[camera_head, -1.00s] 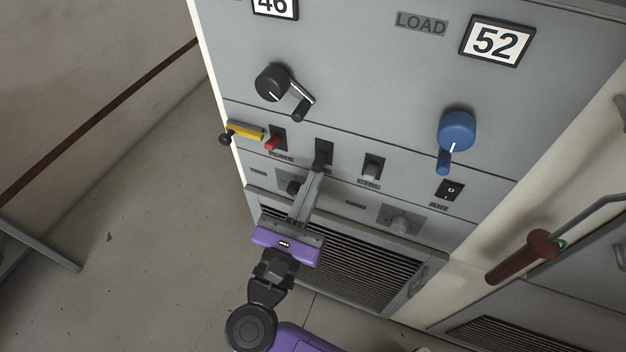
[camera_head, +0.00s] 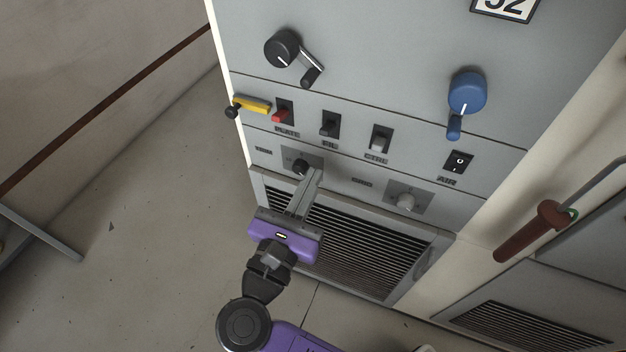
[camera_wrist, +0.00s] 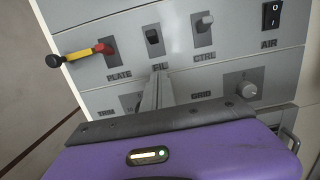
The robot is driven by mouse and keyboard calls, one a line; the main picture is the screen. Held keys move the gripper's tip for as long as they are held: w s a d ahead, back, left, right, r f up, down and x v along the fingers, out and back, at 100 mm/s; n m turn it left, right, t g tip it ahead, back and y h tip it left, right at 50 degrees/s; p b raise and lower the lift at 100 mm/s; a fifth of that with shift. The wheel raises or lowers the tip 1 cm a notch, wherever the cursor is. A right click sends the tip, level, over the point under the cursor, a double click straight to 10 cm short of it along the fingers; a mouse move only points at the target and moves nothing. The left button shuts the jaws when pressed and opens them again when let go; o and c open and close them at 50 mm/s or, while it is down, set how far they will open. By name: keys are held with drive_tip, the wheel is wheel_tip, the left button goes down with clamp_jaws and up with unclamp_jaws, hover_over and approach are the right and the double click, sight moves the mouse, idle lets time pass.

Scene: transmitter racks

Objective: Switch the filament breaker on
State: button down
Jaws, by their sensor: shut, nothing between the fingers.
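The filament breaker (camera_head: 330,125), marked FIL, has a short black lever in a dark plate on the grey cabinet front. It also shows in the wrist view (camera_wrist: 153,37). I cannot tell for sure whether its lever is up or down. My gripper (camera_head: 314,174) is shut and empty. Its fingertips are below the FIL breaker, in front of the panel by a black knob, apart from the lever. In the wrist view the shut fingers (camera_wrist: 158,78) end just under the FIL label and hide part of the lower panel.
The red PLATE lever (camera_head: 281,115), with a yellow bar (camera_head: 252,104) beside it, is left of FIL. The CTRL lever (camera_head: 379,142) and AIR rocker (camera_head: 457,161) are right. A black crank (camera_head: 290,53) and blue handle (camera_head: 466,97) are above; the black knob (camera_head: 301,164) is behind my fingertips.

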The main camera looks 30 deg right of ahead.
drive_tip(key=r+v, duration=0.1)
drive_tip(key=v, duration=0.7)
drive_tip(key=shift+r+b, duration=0.3)
drive_tip(key=shift+b, duration=0.15)
drive_tip(key=shift+s, duration=0.1)
